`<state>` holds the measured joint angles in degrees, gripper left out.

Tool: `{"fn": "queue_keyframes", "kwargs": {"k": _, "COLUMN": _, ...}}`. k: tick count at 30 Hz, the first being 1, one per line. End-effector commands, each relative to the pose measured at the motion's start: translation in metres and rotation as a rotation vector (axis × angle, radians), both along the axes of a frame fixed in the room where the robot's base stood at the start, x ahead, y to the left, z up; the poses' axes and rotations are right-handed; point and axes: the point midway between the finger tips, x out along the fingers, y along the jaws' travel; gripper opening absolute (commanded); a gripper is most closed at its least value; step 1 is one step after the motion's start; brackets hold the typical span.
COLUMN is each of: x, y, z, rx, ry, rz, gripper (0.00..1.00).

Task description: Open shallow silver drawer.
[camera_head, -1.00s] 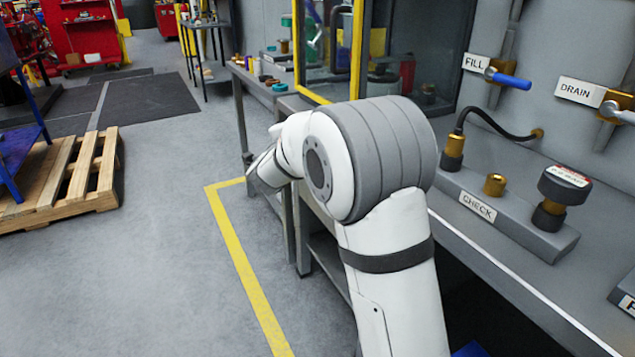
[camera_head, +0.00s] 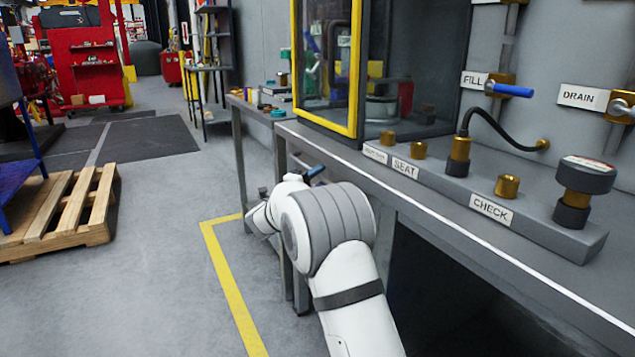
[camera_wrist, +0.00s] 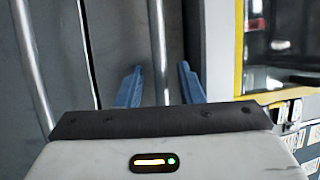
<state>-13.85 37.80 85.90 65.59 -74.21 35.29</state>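In the wrist view two long silver bars run up the picture across grey fronts split by a dark seam. The right bar (camera_wrist: 157,45) lies on the front (camera_wrist: 122,35) nearer the yellow-framed case; the left bar (camera_wrist: 32,75) lies on the other front. My gripper (camera_wrist: 160,68) is open, its two blue fingers on either side of the right bar. I cannot tell whether they touch it. Which front is the shallow drawer is not clear. In the head view my arm hides most of the gripper and I make out no drawer front.
The grey bench (camera_head: 345,158) carries a yellow-framed glass case (camera_head: 355,70), a block with brass fittings (camera_head: 540,225), and a hose. FILL and DRAIN valves are on the wall behind. A wooden pallet (camera_head: 65,205) lies at left. Floor between pallet and bench is clear.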

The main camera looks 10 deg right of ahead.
Motion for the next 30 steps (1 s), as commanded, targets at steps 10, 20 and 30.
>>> {"fn": "queue_keyframes", "kwargs": {"k": 10, "x": 0.0043, "y": -0.0049, "z": 0.0018, "rx": 0.0, "ry": 0.0, "rz": 0.001, "gripper": 0.34}}
{"fn": "queue_keyframes", "kwargs": {"k": 20, "x": 0.004, "y": -0.0054, "z": 0.0018, "rx": 0.0, "ry": 0.0, "rz": 0.001, "gripper": 0.08}}
{"fn": "queue_keyframes", "kwargs": {"k": 30, "x": 0.0039, "y": -0.0058, "z": 0.0015, "rx": 0.0, "ry": 0.0, "rz": 0.0, "gripper": 0.0}}
